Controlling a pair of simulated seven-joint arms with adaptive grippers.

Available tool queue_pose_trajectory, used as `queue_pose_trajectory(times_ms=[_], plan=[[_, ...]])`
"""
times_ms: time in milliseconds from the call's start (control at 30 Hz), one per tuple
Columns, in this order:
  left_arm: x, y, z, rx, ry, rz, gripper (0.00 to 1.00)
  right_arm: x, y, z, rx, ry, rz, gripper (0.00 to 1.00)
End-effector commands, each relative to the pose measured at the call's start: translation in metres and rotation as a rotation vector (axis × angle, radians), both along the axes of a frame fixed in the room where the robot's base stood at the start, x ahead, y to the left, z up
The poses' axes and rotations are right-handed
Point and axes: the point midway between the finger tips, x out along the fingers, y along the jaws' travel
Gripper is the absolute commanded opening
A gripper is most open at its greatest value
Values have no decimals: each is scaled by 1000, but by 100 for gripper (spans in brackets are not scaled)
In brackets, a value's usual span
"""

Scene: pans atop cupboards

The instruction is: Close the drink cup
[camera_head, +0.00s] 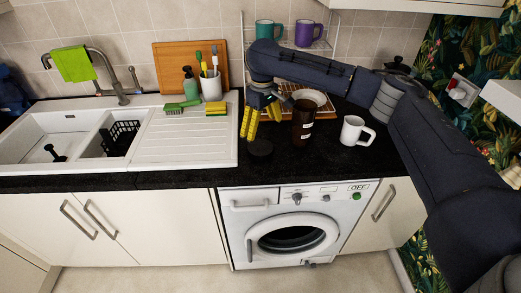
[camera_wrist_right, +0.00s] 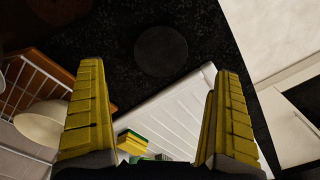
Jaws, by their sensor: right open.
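The drink cup (camera_head: 302,122) is a dark brown tumbler with a small white label, upright on the black counter. A flat black disc (camera_head: 260,148), seemingly its lid, lies on the counter to the left of the cup, near the front edge. In the right wrist view the disc (camera_wrist_right: 161,50) lies beyond the fingertips. My right gripper (camera_head: 262,118) has yellow fingers spread apart and empty, pointing down above and behind the disc, left of the cup. The right wrist view also shows the open fingers (camera_wrist_right: 157,85). My left gripper is not in view.
A white mug (camera_head: 354,131) stands right of the cup. A white bowl (camera_head: 310,97) sits on a wire rack behind it. Teal and purple mugs sit on a shelf.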

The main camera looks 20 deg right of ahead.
Motion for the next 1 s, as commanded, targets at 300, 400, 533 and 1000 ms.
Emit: queue_pose_trajectory(times_ms=[300,400,533,1000], plan=[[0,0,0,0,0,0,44,0,0,-42,0,1,0,100],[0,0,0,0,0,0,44,0,0,-47,0,0,-1,100],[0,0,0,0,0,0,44,0,0,-48,0,-1,-1,100],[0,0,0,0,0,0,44,-2,1,-66,0,2,-1,100]])
